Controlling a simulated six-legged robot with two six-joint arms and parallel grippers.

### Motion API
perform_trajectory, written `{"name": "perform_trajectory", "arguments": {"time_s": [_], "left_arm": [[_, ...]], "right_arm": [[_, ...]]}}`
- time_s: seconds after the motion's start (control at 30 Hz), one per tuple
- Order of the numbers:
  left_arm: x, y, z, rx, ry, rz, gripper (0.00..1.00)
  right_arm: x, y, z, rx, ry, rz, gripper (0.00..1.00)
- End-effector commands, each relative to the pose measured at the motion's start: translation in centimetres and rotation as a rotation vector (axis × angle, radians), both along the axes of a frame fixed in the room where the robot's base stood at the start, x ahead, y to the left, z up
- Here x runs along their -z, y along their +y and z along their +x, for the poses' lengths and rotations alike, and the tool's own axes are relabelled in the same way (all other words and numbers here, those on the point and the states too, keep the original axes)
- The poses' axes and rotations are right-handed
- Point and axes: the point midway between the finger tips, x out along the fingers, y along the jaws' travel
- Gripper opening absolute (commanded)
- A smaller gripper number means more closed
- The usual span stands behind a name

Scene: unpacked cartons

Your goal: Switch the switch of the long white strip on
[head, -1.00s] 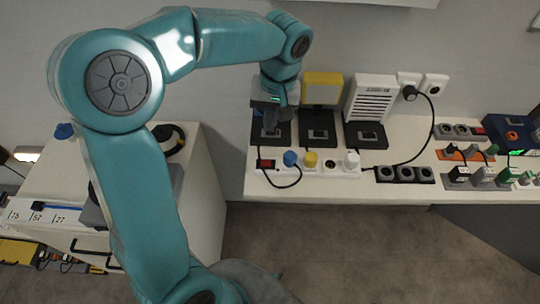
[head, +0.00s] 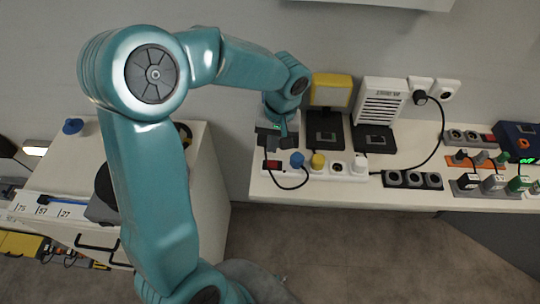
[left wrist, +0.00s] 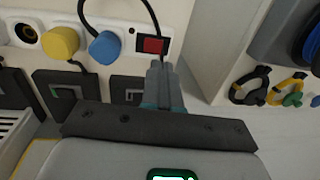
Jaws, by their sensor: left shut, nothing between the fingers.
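The long white strip (head: 345,177) lies along the front of the white bench in the head view. Its red switch (head: 272,165) is at its left end, beside a blue plug (head: 297,160) and a yellow plug (head: 318,161). My left gripper (head: 274,148) is shut and empty, just behind the switch. In the left wrist view, the closed fingertips (left wrist: 158,66) are just below the red switch (left wrist: 151,45) in the picture. I cannot tell whether they touch it. The blue plug (left wrist: 104,47) is left of it. My right gripper is not in view.
A black socket strip (head: 412,179) and an orange strip (head: 478,160) lie further right on the bench. A yellow-fronted box (head: 331,90) and a white slatted box (head: 380,101) stand behind. A white cabinet (head: 207,200) is at the left, with a floor gap between.

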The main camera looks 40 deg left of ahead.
Motion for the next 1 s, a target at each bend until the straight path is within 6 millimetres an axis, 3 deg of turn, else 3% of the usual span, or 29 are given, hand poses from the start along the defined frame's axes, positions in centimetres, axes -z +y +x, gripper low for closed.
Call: {"name": "perform_trajectory", "arguments": {"time_s": [0.1,0.33,0.77,0.9,1.0], "left_arm": [[2.5,0.2,-0.3,-0.001,0.004,-0.002,0.0],[5.3,0.5,-0.5,-0.001,0.001,-0.001,0.0],[6.0,0.5,-0.5,0.0,-0.001,-0.001,0.0],[7.1,0.7,-0.6,-0.002,-0.002,-0.001,0.0],[6.5,0.7,-0.6,-0.001,0.0,-0.001,0.0]], "right_arm": [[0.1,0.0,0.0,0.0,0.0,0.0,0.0],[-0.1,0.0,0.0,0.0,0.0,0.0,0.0],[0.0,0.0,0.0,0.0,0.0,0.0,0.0],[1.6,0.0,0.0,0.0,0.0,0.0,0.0],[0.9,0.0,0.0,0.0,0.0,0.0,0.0]]}}
